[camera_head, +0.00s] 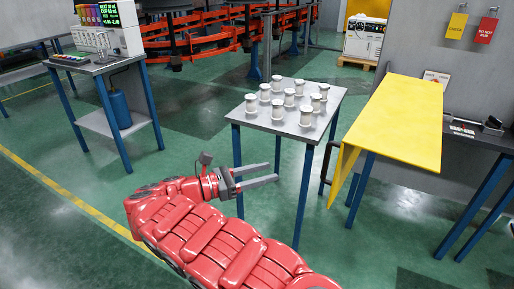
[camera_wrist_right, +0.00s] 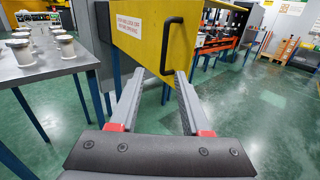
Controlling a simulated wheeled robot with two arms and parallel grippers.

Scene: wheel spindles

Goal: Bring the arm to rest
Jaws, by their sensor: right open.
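My right arm is red and reaches up from the bottom of the head view. Its gripper (camera_head: 257,177) is open and empty, in the air in front of the small grey table and below its top. In the right wrist view the two grey fingers (camera_wrist_right: 165,90) are apart with nothing between them. Beyond them is a yellow panel (camera_wrist_right: 138,40) with a black handle (camera_wrist_right: 172,45); I see no contact with it. My left gripper does not show in either view.
Several white spindles (camera_head: 289,98) stand on the grey table (camera_head: 262,118). The yellow-topped bench (camera_head: 400,110) is to its right. A side table (camera_head: 95,66) with a machine (camera_head: 108,25) is at the left. Green floor is open left of my arm.

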